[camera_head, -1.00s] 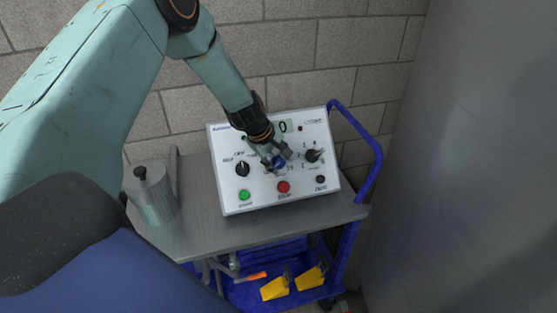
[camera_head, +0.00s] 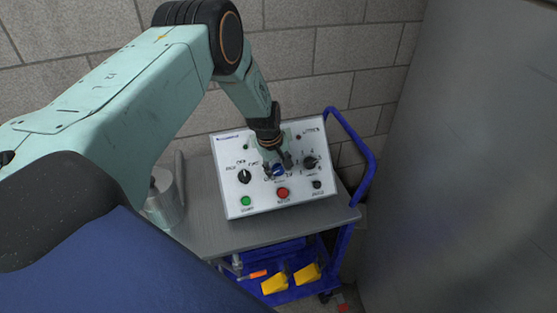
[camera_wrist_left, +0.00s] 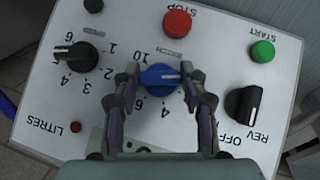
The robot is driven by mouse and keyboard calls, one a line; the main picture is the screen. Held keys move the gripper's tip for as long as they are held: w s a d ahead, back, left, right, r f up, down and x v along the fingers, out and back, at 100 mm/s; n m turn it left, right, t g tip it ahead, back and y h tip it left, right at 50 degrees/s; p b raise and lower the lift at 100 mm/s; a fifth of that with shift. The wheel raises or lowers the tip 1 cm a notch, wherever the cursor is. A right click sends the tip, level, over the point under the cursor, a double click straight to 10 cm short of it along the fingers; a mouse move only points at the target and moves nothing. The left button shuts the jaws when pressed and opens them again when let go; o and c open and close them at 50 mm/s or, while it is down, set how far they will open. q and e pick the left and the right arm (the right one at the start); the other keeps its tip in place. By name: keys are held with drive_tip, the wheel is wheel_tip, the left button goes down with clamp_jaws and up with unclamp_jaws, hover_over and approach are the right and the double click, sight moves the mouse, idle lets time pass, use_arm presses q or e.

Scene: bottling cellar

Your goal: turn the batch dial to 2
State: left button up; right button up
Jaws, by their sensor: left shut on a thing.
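The white control panel (camera_head: 240,205) sits tilted on a cart. My left gripper (camera_head: 277,168) is at its blue dial (camera_head: 279,171). In the left wrist view the two fingers stand on either side of the blue dial (camera_wrist_left: 158,77) and are shut on it. Its white pointer line points right in that view, toward the right finger. I read 10, 6 and 4 around it; other marks are hidden by the fingers. A black dial (camera_wrist_left: 75,55) with numbers 1 to 6 is beside it. My right gripper is not in view.
A black REV/OFF switch (camera_wrist_left: 243,107), a red STOP button (camera_wrist_left: 178,23) and a green START button (camera_wrist_left: 262,51) are near the fingers. A metal can (camera_head: 163,200) stands left of the panel. Yellow things (camera_head: 307,273) lie on the cart's lower shelf.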

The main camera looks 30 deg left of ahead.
use_arm(q)
drive_tip(key=shift+w+m+g, duration=0.1)
drive_tip(key=shift+m+g, duration=0.3)
drive_tip(key=shift+m, duration=0.1)
drive_tip(key=shift+w+f+m+g+y, duration=0.1)
drive_tip(key=shift+m+g+y, duration=0.4)
drive_tip(key=m+y+b, duration=0.1)
drive_tip(key=b, duration=0.2)
drive_tip(key=shift+d+g, duration=0.1)
drive_tip(key=shift+g, duration=0.3)
drive_tip(key=shift+m+g+y+b, duration=0.4)
drive_tip(key=shift+m+b, duration=0.4)
drive_tip(key=o, duration=1.1)
drive_tip(key=shift+o, duration=0.2)
